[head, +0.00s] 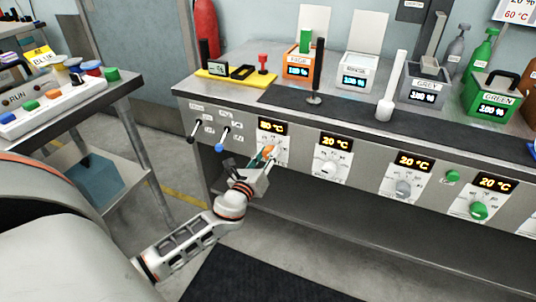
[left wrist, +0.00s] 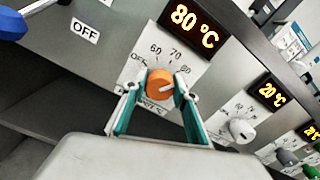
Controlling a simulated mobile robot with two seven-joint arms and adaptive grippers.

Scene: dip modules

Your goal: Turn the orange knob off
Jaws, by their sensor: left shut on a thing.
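The orange knob (left wrist: 160,85) sits on a white dial plate on the bench's front panel. The dial has marks for OFF, 60, 70 and 80, and the display (left wrist: 193,27) above it reads 80 °C. The knob's white pointer line points to the right, towards the 80 side. My left gripper (left wrist: 162,98) has its two teal fingers on either side of the knob. In the head view the left gripper (head: 263,158) reaches the same knob (head: 268,151), which is partly hidden by the fingers. My right gripper is not in view.
A white knob (head: 330,166), a grey knob (head: 403,188) and a green knob (head: 478,210) lie further right, with displays reading 20 °C. A black lever (head: 193,130) and a blue-tipped lever (head: 220,147) are to the left. A side table (head: 120,90) stands at far left.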

